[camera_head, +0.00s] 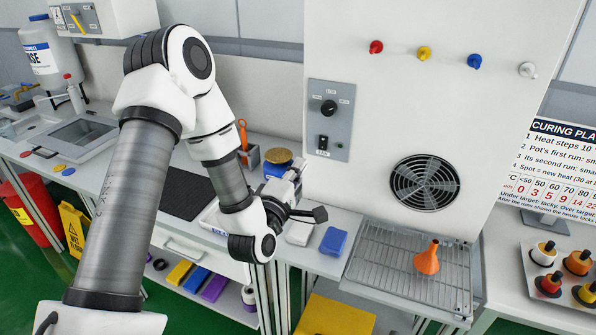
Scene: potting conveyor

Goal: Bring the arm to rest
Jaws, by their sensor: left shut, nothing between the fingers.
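My left arm comes in from the left and bends over the bench (345,228). My left gripper (312,213) is at the arm's end, above the bench's front part, and looks shut and empty. Its wrist partly hides the things behind it. A blue block (333,241) lies on the bench just below and right of the fingers, apart from them as far as I can tell. My right gripper is not in view.
An orange funnel (428,258) stands on a wire rack (385,262) below a panel with a fan (424,183). A yellow box (335,316) is below the bench.

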